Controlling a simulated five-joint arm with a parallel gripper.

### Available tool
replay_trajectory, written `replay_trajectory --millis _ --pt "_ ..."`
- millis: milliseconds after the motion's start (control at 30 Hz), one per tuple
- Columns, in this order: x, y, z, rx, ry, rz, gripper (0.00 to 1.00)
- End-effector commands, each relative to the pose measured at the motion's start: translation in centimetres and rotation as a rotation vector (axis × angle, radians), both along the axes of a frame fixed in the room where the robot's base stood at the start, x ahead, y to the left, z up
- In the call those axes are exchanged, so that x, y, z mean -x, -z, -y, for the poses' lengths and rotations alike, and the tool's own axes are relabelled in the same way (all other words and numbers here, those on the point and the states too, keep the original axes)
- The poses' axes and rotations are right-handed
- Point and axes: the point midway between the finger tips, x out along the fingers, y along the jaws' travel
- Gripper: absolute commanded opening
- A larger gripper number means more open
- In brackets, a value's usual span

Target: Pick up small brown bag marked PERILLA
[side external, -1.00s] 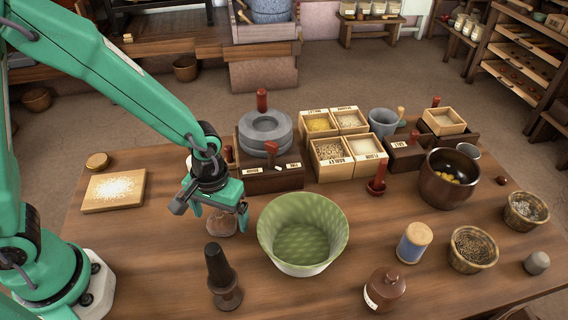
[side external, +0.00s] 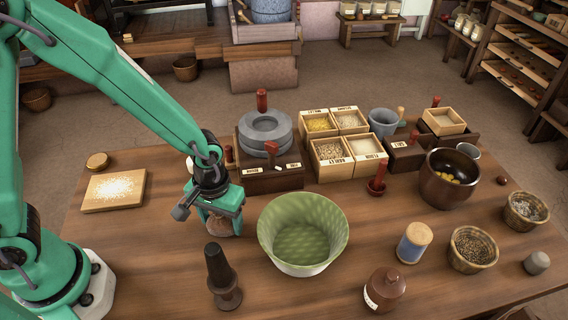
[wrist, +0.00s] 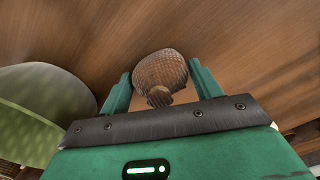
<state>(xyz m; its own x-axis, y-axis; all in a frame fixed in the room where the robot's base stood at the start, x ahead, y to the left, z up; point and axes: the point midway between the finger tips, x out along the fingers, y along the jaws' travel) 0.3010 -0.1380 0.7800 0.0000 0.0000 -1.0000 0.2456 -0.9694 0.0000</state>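A small brown bag (side external: 219,223) stands on the wooden table, left of the green bowl, partly hidden by my gripper. In the wrist view the bag (wrist: 160,80) shows a woven brown body and a gathered neck between the two green fingers. No marking on it can be read. My gripper (side external: 217,212) is low over the bag, with its fingers apart on either side. In the wrist view my gripper (wrist: 161,75) has fingertips very close to the bag's sides; firm contact cannot be made out.
The green bowl (side external: 303,235) stands close on the right. A dark turned wooden piece (side external: 222,278) stands in front. Behind are a stone quern (side external: 265,132) and a dark wooden box (side external: 272,182). A board with pale grain (side external: 114,191) lies left; the table between is clear.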

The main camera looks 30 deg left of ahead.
Motion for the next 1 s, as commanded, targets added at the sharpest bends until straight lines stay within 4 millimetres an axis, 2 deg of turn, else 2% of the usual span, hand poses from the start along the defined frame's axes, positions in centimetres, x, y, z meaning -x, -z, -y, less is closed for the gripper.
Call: replay_trajectory --millis 33,67,567,767,1000 --pt "0.0 0.0 0.0 0.000 0.000 0.000 0.42" --pt "0.0 0.0 0.0 0.000 0.000 0.000 0.38" --pt "-0.1 -0.5 0.0 0.000 0.000 0.002 0.37" --pt "-0.1 -2.0 0.0 0.001 0.000 0.003 0.37" --pt "-0.1 -5.1 0.0 0.002 0.000 0.005 0.37"
